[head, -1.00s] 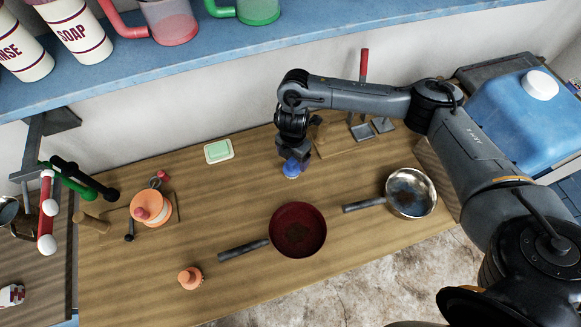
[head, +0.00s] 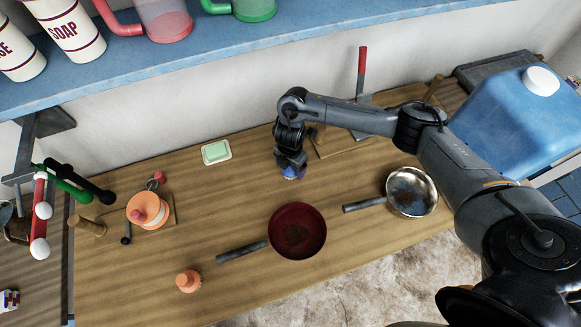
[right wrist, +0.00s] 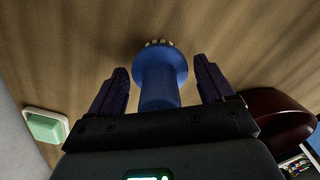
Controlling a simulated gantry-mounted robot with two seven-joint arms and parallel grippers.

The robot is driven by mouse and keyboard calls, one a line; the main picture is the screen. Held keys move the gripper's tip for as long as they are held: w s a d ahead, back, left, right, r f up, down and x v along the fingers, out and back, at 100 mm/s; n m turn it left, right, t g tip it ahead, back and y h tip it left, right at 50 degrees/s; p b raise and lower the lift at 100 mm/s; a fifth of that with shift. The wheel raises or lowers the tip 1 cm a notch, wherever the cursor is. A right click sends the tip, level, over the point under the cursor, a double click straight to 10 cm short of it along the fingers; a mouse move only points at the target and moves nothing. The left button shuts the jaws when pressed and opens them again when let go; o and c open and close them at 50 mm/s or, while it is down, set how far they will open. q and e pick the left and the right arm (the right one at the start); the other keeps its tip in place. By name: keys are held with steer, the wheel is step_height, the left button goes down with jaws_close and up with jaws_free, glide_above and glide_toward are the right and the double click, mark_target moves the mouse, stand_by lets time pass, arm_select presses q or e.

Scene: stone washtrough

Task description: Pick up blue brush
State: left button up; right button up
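The blue brush (right wrist: 160,82) stands on the wooden counter, its round body and narrower handle between the fingers of my right gripper (right wrist: 162,88). Small gaps show on both sides of the handle in the right wrist view, so the fingers are open around it. In the head view, my right gripper (head: 291,164) is low over the brush (head: 290,174) and hides most of it. My left gripper is not in view.
A red pan (head: 298,232) lies in front of the brush, and a steel pan (head: 411,192) lies to the right. A green soap on a dish (head: 215,152) sits to the left. An orange brush (head: 189,281) stands front left. A blue shelf (head: 200,75) hangs above.

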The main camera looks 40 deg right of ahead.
steer(key=c, duration=1.1)
